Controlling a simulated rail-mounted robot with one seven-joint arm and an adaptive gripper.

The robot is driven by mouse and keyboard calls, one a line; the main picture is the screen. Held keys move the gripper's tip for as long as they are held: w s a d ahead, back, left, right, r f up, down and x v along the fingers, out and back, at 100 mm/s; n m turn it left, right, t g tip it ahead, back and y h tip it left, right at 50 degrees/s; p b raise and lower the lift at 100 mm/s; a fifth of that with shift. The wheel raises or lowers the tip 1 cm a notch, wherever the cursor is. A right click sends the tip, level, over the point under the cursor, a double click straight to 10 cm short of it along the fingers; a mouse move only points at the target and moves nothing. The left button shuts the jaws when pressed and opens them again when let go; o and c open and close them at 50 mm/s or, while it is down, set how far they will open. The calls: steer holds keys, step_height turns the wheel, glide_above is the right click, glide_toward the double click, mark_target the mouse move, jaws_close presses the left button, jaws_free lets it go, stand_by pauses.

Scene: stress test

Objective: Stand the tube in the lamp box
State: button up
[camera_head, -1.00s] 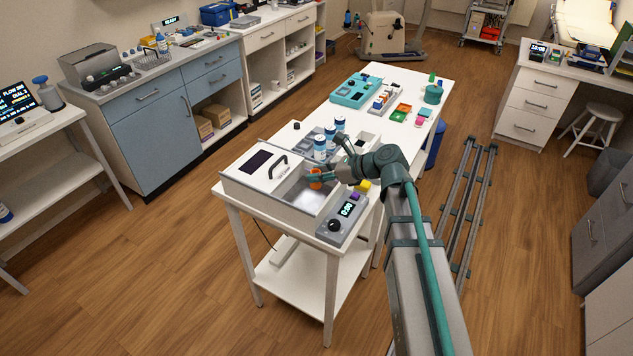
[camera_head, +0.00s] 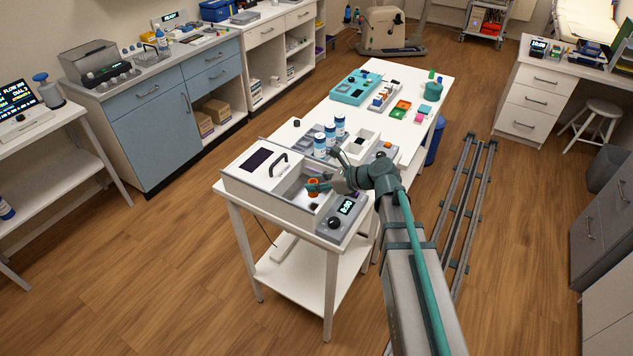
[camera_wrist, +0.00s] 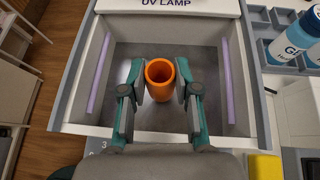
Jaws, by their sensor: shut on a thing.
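The orange tube (camera_wrist: 160,79) is hollow, with its open end facing the wrist camera, and looks roughly upright. My gripper (camera_wrist: 160,84) is shut on it, one finger on each side. The tube (camera_head: 313,187) and my gripper's fingertips (camera_head: 317,186) also show in the head view, inside the lamp box. The lamp box (camera_wrist: 104,132), marked UV LAMP, is white and open-topped here, with a grey floor and a purple lamp strip on each side wall. I cannot tell whether the tube's lower end touches the floor. In the head view the box (camera_head: 262,200) sits at the table's near end.
White bottles with blue caps (camera_head: 320,146) stand in a grey rack behind the box. A control unit with a dial and display (camera_head: 341,217) sits at the box's right. A yellow block (camera_wrist: 265,167) lies close by. A teal tray (camera_head: 354,89) is farther along the table.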

steer(key=shift+f, duration=0.3)
steer(key=o, duration=0.9)
steer(key=shift+o, duration=0.2)
steer(key=shift+r, duration=0.1)
steer(key=shift+r, duration=0.2)
steer(key=b+v, duration=0.2)
steer(key=v, duration=1)
steer(key=shift+r, duration=0.25)
